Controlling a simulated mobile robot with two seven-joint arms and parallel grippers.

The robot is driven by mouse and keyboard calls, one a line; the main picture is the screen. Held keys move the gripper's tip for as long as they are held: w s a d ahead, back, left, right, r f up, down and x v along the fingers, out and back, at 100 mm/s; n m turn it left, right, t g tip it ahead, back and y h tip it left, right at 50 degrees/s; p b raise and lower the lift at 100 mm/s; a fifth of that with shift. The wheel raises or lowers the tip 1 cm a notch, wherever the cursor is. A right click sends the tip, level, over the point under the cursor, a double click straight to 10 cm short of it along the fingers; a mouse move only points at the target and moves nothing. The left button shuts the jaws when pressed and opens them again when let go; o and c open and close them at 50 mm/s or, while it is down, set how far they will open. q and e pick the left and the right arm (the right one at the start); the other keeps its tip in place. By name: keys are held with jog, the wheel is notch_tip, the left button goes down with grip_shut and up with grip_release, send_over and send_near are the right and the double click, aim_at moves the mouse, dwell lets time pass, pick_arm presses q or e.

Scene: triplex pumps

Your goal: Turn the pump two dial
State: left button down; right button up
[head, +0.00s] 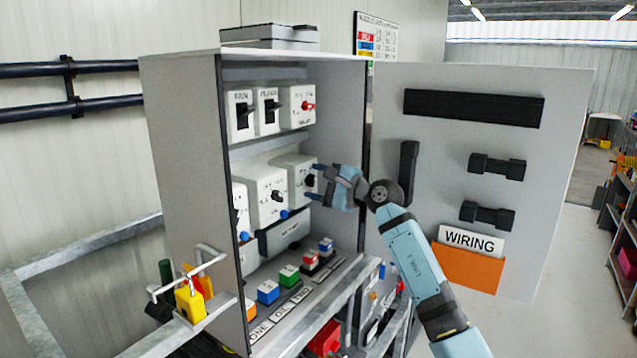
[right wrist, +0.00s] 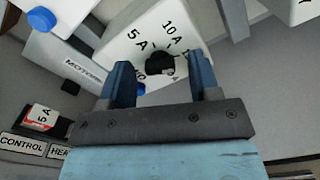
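My right gripper (head: 316,184) reaches into the open cabinet in the head view, in front of a white box (head: 287,164) on the middle shelf. In the right wrist view, the gripper (right wrist: 162,78) is open. A black dial (right wrist: 160,64) on the box face shows between and just beyond the fingertips, with a visible gap on each side. Printed marks 5 A and 10 A stand around it. The dial (head: 310,180) also shows at the fingers in the head view. I cannot read whether it is pump two's. My left gripper is out of view.
A similar white box (head: 259,194) with a dial stands to the left. Upper-shelf boxes hold black switches and a red knob (head: 308,105). The open door (head: 560,160) stands right of the cabinet, behind my right arm.

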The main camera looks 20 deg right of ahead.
jog(key=c, duration=0.8)
jog(key=shift+c, duration=0.2)
jog(key=shift+m, duration=0.3)
jog(key=shift+m+p, duration=0.6)
jog(key=shift+r+m+p, duration=0.1)
jog(key=shift+m+p, duration=0.75)
jog(key=shift+m, duration=0.35)
jog(key=m+p, duration=0.3)
jog(key=shift+m, duration=0.4)
jog(key=shift+m+p, duration=0.75)
jog(key=shift+m, duration=0.15)
